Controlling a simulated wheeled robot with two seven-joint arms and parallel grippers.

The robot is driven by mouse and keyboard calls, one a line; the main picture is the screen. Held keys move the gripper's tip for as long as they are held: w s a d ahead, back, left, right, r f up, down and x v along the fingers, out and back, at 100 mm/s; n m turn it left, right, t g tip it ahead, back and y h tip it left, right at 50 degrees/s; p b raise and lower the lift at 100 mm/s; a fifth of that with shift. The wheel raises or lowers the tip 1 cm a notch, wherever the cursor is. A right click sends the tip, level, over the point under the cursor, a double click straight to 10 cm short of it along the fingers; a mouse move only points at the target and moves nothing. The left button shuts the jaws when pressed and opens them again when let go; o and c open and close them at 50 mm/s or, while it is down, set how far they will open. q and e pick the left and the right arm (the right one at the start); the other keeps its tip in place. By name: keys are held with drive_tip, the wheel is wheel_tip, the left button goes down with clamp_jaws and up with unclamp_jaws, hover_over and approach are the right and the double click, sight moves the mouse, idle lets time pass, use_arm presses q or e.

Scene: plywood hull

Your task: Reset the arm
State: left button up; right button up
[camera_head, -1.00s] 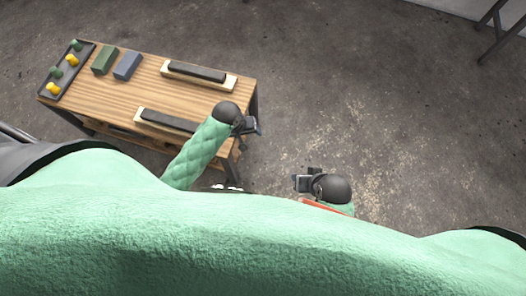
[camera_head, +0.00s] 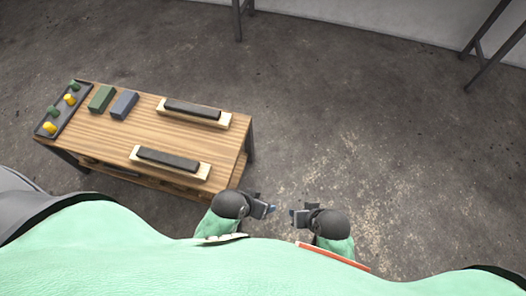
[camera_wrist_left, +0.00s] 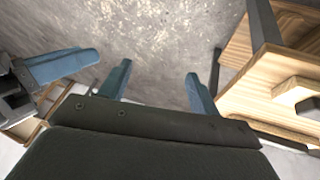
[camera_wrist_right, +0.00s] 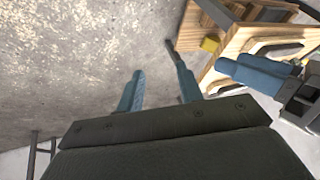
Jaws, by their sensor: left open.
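My left gripper (camera_head: 272,208) hangs over the floor just off the table's near right corner in the head view. Its two blue fingers stand apart with nothing between them in the left wrist view (camera_wrist_left: 156,85). My right gripper (camera_head: 292,212) faces it from the right, a short gap away. Its blue fingers are apart and empty in the right wrist view (camera_wrist_right: 160,90). Each wrist view also shows the other gripper at its side.
The wooden table (camera_head: 120,138) stands at the left. It bears a dark tray (camera_head: 50,123) with green and yellow pieces, a green block (camera_head: 101,98), a blue block (camera_head: 124,104) and two wooden holders with dark bars (camera_head: 193,110) (camera_head: 168,160). Floor at right is clear.

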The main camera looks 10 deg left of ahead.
use_arm(q)
drive_tip(key=s+a+r+g+y+p, duration=0.2)
drive_tip(key=a+r+p, duration=0.4)
drive_tip(key=r, duration=0.4)
drive_tip(key=shift+s+a+r, duration=0.35)
drive_tip(key=shift+s+a, duration=0.15)
drive_tip(key=shift+a, duration=0.15)
use_arm(e)
drive_tip(key=s+d+r+g+h, duration=0.2)
drive_tip(key=d+r, duration=0.5)
drive_tip(key=r, duration=0.4)
drive_tip(key=shift+s+d, duration=0.2)
drive_tip(key=shift+s, duration=0.05)
